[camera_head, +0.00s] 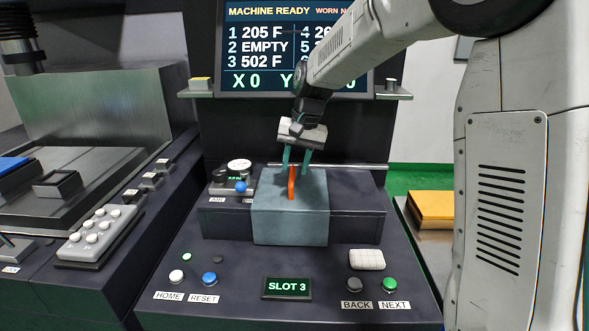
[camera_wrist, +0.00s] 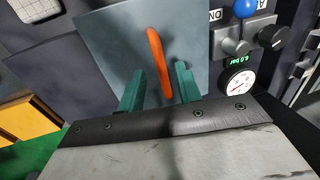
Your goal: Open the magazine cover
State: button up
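The magazine cover (camera_head: 290,226) is a grey-teal panel draped over the front of a dark box, and it looks shut. An orange handle (camera_head: 291,184) stands on its top. My gripper (camera_head: 294,171) is above the cover, pointing down, with its two green fingers apart on either side of the handle. In the wrist view the handle (camera_wrist: 157,55) lies between the fingertips (camera_wrist: 159,68), with a visible gap on each side. The cover (camera_wrist: 120,40) shows behind them. Whether the fingertips touch the cover is hard to tell.
A gauge (camera_head: 239,165) and a blue-knobbed valve (camera_head: 240,187) stand left of the cover. A rail (camera_head: 350,166) runs behind. Labelled buttons and a SLOT 3 display (camera_head: 287,288) are in front. The screen (camera_head: 262,47) reads MACHINE READY. A yellow block (camera_head: 431,209) lies right.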

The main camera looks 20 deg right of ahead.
jog(key=shift+a+f, duration=0.25)
jog(key=shift+f, duration=0.75)
grip_shut()
